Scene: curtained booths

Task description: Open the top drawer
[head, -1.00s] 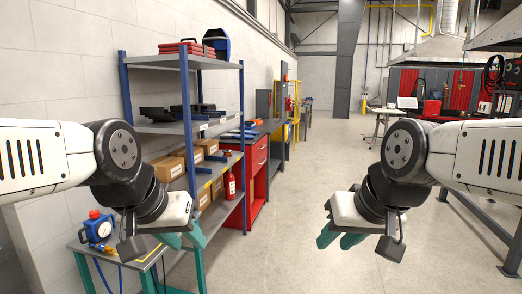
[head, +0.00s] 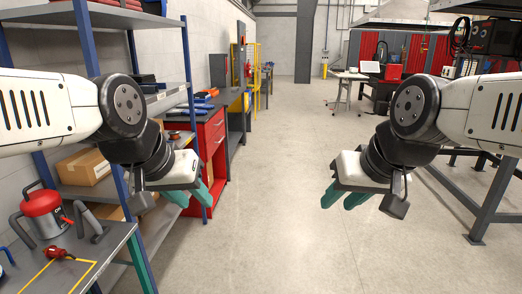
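A red drawer cabinet (head: 213,142) with a dark worktop stands beyond the shelving, left of centre. Its top drawer (head: 216,122) looks closed; its handle is too small to make out clearly. My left gripper (head: 194,203) is in front of the shelving, nearer to me than the cabinet, and overlaps its lower part in the picture. Its teal fingers are apart and empty. My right gripper (head: 340,198) hangs over the bare floor right of centre, also with fingers apart and empty. Neither gripper touches the cabinet.
Blue-and-grey shelving (head: 134,195) with boxes stands close on the left. A grey table (head: 75,268) with a red canister (head: 44,212) is at the lower left. A metal-legged bench (head: 486,200) is on the right. The floor (head: 280,150) between is clear.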

